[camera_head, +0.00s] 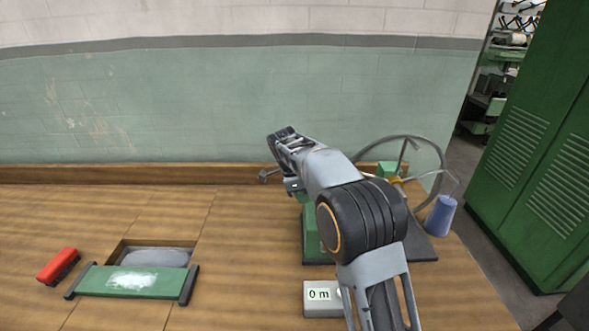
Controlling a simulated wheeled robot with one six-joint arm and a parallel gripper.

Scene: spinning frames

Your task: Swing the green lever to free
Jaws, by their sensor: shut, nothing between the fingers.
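A machine with a green base (312,232) stands on the wooden bench, with a large grey spoked wheel (443,160) at its right. A green block (388,169) shows beside the wheel. No green lever can be clearly told apart; my arm covers much of the machine. My gripper (281,134) is shut and empty. It appears above and left of the machine in the picture, in front of the green wall. A small grey knob-like part (266,176) shows just below it; whether they touch cannot be told.
A grey counter (320,296) reading "0 m" sits in front of the machine. A blue cone-shaped thing (440,214) stands at the right. A green board with dark ends (100,282), a recess (158,256) and a red block (58,266) lie left. The middle-left bench is clear.

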